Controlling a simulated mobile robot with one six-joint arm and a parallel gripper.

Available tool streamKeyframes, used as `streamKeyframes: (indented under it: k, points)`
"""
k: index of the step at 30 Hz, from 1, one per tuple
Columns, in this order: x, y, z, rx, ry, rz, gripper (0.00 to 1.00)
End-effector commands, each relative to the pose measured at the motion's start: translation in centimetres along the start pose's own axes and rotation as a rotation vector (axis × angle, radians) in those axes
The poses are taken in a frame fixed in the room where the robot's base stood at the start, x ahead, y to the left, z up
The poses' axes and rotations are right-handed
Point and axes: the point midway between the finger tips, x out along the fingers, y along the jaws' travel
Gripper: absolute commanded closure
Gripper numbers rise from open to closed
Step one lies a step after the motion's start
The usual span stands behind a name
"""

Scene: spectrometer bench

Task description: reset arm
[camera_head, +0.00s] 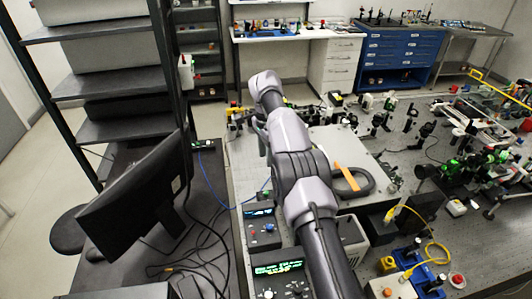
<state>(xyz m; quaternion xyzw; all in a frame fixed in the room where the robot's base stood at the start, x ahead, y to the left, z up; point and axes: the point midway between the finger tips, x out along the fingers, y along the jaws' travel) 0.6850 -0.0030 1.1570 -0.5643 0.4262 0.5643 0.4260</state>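My arm rises from the bottom of the head view and reaches away over the optical bench (285,188). Its links are light grey and dark. The far end of the arm is near the bench's far left part. My gripper cannot be made out there, as the arm's own links hide it. I cannot tell whether it holds anything.
A black monitor (135,205) stands left of the arm on a dark desk with loose cables. A black shelf rack (110,85) rises behind it. Instrument boxes (278,268), an orange-marked dark loop (352,181) and many optics crowd the bench. A blue cabinet (385,75) stands at the back.

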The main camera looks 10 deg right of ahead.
Motion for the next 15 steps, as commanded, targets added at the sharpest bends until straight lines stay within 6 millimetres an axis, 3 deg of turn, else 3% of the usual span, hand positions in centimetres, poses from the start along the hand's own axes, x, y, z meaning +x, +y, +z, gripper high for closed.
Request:
streamKeyframes:
  k: [9,12,15]
  points:
    - [-0.7,0.0,0.1,-0.019,0.001,-0.011,0.61]
    - [-3.6,0.8,0.6,-0.100,0.002,-0.050,0.61]
    - [-7.8,3.5,1.8,-0.230,0.010,-0.112,0.61]
